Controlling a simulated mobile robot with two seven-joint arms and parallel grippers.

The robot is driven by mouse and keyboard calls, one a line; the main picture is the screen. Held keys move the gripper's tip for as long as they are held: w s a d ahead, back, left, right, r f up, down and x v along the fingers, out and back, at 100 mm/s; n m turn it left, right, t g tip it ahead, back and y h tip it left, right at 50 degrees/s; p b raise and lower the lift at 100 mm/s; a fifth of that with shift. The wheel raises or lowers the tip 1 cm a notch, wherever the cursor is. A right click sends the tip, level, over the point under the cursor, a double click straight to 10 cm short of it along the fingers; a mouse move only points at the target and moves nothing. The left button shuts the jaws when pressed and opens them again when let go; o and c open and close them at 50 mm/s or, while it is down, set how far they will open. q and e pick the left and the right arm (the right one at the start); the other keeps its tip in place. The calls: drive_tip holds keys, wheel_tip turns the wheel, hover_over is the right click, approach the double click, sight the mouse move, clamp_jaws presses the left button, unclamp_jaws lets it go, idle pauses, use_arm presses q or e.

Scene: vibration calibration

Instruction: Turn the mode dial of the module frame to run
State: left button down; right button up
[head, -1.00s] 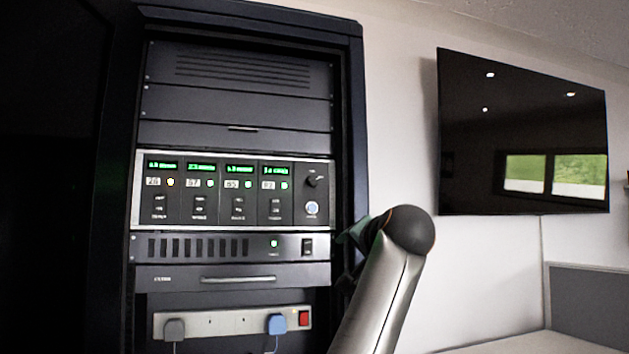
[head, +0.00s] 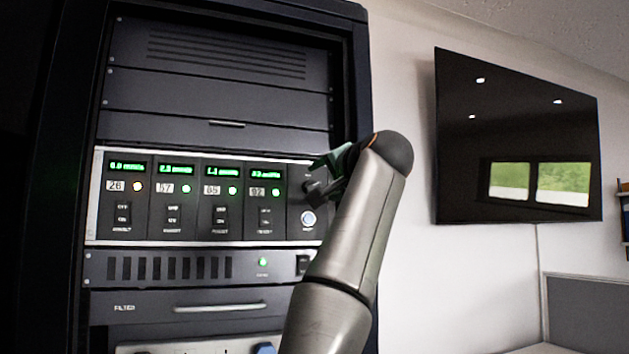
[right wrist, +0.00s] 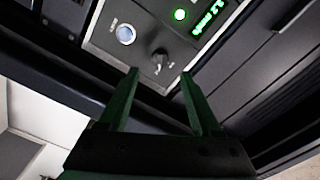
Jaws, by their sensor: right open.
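The module frame (head: 150,235) is a silver-edged panel with several green displays, set in the dark rack. Its mode dial (right wrist: 160,58) is a small dark knob beside a pale round button (right wrist: 125,34) in the right wrist view. I cannot read the dial's setting. My right gripper (right wrist: 160,75) is open, with two green fingers pointing at the dial, one to each side and apart from it. In the head view the right gripper (head: 320,178) is at the panel's right end and largely covers the dial. My left gripper is not in view.
The rack's right post (head: 352,75) stands close beside my right gripper. Below the module frame are a vented unit (head: 180,268) and a drawer with a handle (head: 220,307). A wall screen (head: 520,130) hangs to the right.

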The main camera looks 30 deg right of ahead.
sight(313, 186)
drive_tip(key=shift+p+x, duration=0.7)
drive_tip(key=shift+x, duration=2.05)
drive_tip(key=shift+c, duration=0.2)
clamp_jaws()
